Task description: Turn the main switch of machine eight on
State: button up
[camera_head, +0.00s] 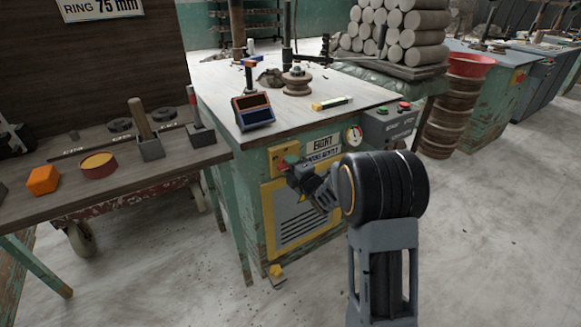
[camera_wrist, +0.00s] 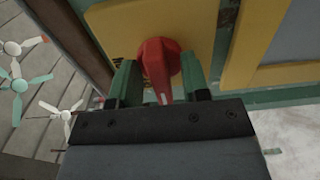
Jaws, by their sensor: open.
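Machine eight is the green cabinet (camera_head: 250,187) with a label reading "EIGHT" (camera_head: 321,143). Its red rotary switch (camera_wrist: 157,60) sits on a yellow plate (camera_wrist: 196,22) in the wrist view. The knob's grip bears a white mark at its lower end in that picture. My gripper (camera_wrist: 160,82) is open, with one green finger on each side of the knob. I cannot tell whether either finger touches it. In the head view my gripper (camera_head: 292,168) is at the cabinet's upper front and mostly hides the switch.
A grey box with red and green buttons (camera_head: 390,111) and a round gauge (camera_head: 354,135) are to the right. A wooden bench (camera_head: 120,182) with tools stands at left. A yellow-topped pedal (camera_head: 276,270) is on the floor. Open floor lies in front.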

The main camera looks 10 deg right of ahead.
jog(key=shift+w, duration=0.25)
grip_shut()
dwell(0.3)
